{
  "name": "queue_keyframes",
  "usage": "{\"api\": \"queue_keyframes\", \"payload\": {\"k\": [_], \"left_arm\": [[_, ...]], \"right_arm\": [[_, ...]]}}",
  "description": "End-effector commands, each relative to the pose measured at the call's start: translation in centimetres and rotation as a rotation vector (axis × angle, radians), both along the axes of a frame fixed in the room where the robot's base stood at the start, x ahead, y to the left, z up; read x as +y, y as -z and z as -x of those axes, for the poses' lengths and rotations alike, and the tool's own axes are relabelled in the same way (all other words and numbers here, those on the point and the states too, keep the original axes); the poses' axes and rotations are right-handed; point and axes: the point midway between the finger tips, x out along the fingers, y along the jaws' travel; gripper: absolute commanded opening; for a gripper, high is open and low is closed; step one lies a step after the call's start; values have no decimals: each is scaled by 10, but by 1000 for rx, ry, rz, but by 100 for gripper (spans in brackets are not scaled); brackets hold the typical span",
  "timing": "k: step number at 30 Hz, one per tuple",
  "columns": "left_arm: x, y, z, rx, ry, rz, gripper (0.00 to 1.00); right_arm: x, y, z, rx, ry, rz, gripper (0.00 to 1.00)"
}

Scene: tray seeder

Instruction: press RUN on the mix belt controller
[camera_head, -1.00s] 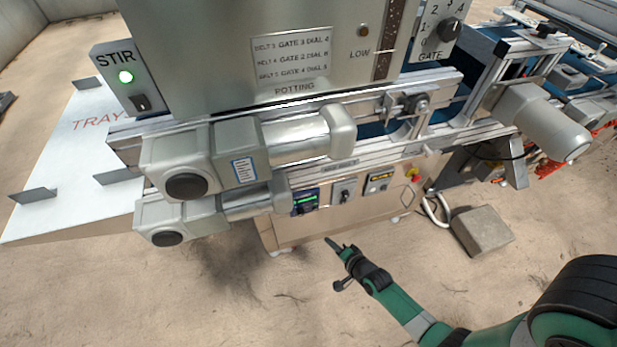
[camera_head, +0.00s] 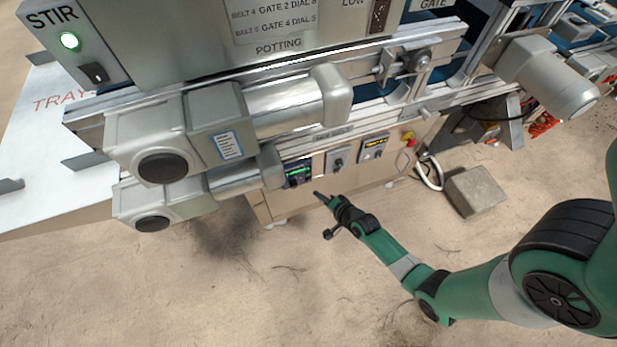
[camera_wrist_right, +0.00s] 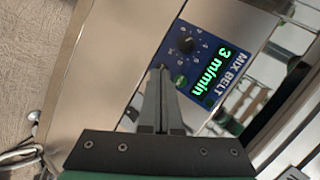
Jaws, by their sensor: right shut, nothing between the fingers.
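The mix belt controller (camera_head: 297,173) is a small blue panel on the front of the steel cabinet, with a lit green display. In the right wrist view the controller (camera_wrist_right: 222,52) shows "MIX BELT" and "3 m/min" on its display (camera_wrist_right: 211,72), beside a black dial (camera_wrist_right: 187,44). A round green button (camera_wrist_right: 180,82) sits just right of my fingertips in that view; its lettering is too small to read. My right gripper (camera_head: 320,197) is shut and empty, pointing at the panel from below right. Its fingertips (camera_wrist_right: 161,71) overlap the panel's edge in the wrist view; contact cannot be told. My left gripper is not in view.
A switch (camera_head: 338,160) and an amber-lit display unit (camera_head: 374,147) sit right of the controller. A red emergency stop (camera_head: 408,138) is farther right. Large grey motors (camera_head: 160,140) jut out at the left. A grey block (camera_head: 476,191) lies on the sandy floor.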

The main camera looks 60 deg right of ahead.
Motion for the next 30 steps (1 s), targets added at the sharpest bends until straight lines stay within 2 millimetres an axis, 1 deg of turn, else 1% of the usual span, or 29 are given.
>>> {"api": "queue_keyframes", "payload": {"k": [1,4,9,12,30], "left_arm": [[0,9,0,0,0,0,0],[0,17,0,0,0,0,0],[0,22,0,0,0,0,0],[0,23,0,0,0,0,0],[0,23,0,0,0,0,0]], "right_arm": [[-7,4,-7,-3,2,3,0],[-17,3,-16,-2,1,2,0],[-30,2,-30,-1,0,2,0],[-34,1,-34,0,0,1,0],[-36,0,-36,1,0,0,0]]}}
